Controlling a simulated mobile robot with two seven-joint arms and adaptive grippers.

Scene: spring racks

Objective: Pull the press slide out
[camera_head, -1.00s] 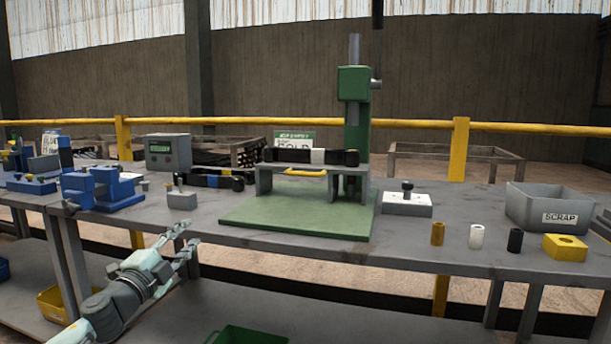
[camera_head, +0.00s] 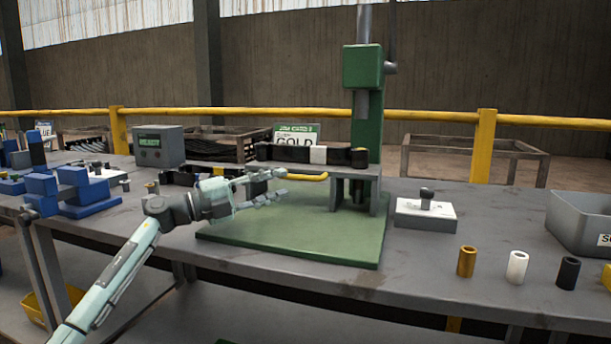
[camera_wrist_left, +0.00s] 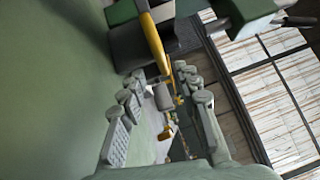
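The green press (camera_head: 363,68) stands on a green base plate (camera_head: 300,240) on the bench. Its grey slide frame (camera_head: 372,172) carries a black bar with a white band (camera_head: 318,155). A yellow handle (camera_head: 312,177) shows at the front under the bar. My left gripper (camera_head: 280,184) is just left of the handle, above the base plate, with its fingers apart and nothing between them. In the left wrist view the yellow handle (camera_wrist_left: 153,42) lies beyond the fingertips, and I see no contact. Part of the slide is hidden behind my gripper. My right gripper is not in view.
Brass (camera_head: 467,262), white (camera_head: 516,267) and black (camera_head: 568,273) cylinders stand near the front edge. A grey bin (camera_head: 580,222) is at the right. Blue fixtures (camera_head: 70,190) stand at the left.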

